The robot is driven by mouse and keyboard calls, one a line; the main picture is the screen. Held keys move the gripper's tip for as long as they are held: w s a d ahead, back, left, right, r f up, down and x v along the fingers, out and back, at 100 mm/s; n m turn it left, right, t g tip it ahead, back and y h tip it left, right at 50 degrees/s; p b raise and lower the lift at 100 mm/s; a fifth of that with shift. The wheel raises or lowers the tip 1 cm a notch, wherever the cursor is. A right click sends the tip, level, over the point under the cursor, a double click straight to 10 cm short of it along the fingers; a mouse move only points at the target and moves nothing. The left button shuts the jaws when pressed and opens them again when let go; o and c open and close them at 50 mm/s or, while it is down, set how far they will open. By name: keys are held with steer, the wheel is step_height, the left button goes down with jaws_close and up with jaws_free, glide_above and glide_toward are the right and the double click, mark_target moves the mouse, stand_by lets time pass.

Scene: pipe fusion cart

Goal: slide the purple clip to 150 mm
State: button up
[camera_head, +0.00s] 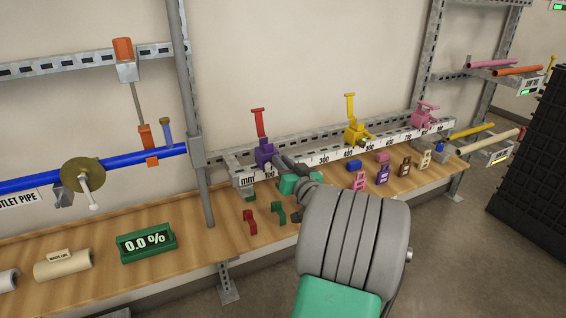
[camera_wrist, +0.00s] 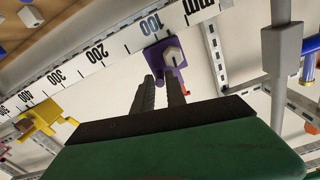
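The purple clip (camera_head: 265,152) sits on the white millimetre scale rail (camera_head: 335,155) near its left end, by the 100 mark.
A yellow clip (camera_head: 355,134) and a pink clip (camera_head: 424,118) sit farther right on the rail. Several small coloured blocks and tags lie on the wooden bench (camera_head: 205,262) below it. A grey upright post (camera_head: 190,130) stands left of the rail. The rail between purple and yellow clips looks clear.

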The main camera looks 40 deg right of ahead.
jaws_close()
stand_by(0.9)
